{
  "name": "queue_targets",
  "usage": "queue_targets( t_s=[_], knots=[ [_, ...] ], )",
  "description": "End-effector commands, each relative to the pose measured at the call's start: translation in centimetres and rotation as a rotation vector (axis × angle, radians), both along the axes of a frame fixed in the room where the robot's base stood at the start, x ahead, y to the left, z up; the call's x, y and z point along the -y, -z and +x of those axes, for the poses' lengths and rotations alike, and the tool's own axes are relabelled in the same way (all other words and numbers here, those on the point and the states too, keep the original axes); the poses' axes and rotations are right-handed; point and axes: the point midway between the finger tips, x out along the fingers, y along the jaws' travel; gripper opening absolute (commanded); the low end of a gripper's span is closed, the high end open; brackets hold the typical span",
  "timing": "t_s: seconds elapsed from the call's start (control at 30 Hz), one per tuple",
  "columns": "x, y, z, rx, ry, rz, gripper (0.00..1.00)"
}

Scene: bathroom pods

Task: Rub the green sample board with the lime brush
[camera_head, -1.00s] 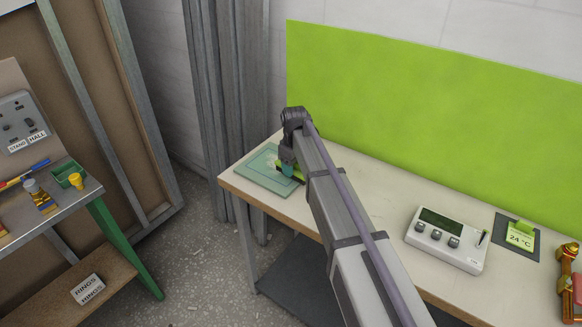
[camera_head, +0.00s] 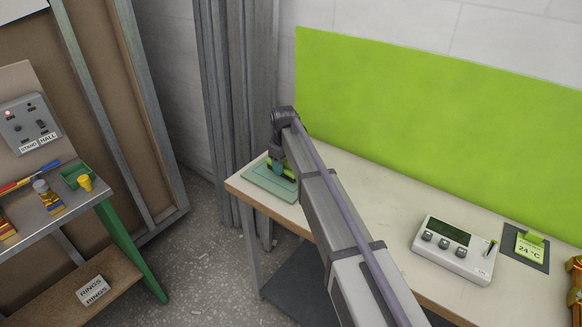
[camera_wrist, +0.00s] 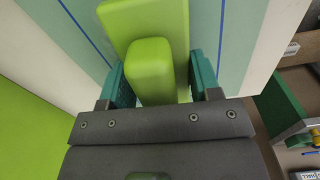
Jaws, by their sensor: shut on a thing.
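The green sample board (camera_head: 262,188) lies flat at the left end of the light bench. In the wrist view it shows as pale green bands (camera_wrist: 232,35) with blue lines. The lime brush has a bright green block-shaped handle (camera_wrist: 152,62) and a wider lime body beyond it. My gripper (camera_head: 277,168) is over the back part of the board, with its teal fingers closed on the brush handle. It also shows in the wrist view (camera_wrist: 162,80). The brush's underside is hidden, so I cannot tell whether it touches the board.
The bench top (camera_head: 385,195) is clear between the board and a white control box (camera_head: 455,248). A dark mat with a lime 24 °C tag (camera_head: 530,245) lies farther right. A lime panel (camera_head: 430,110) stands behind. A separate grey side table (camera_head: 50,215) with small items stands left.

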Motion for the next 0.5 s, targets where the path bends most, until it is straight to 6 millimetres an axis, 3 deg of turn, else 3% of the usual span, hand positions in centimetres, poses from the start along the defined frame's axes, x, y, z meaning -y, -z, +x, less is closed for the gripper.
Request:
queue_targets(
  t_s=[0.27, 0.5],
  knots=[
    [-0.7, 0.0, 0.5, 0.0, -0.001, 0.0, 0.38],
    [-2.6, 0.2, 2.2, -0.001, 0.0, -0.001, 0.38]
  ],
)
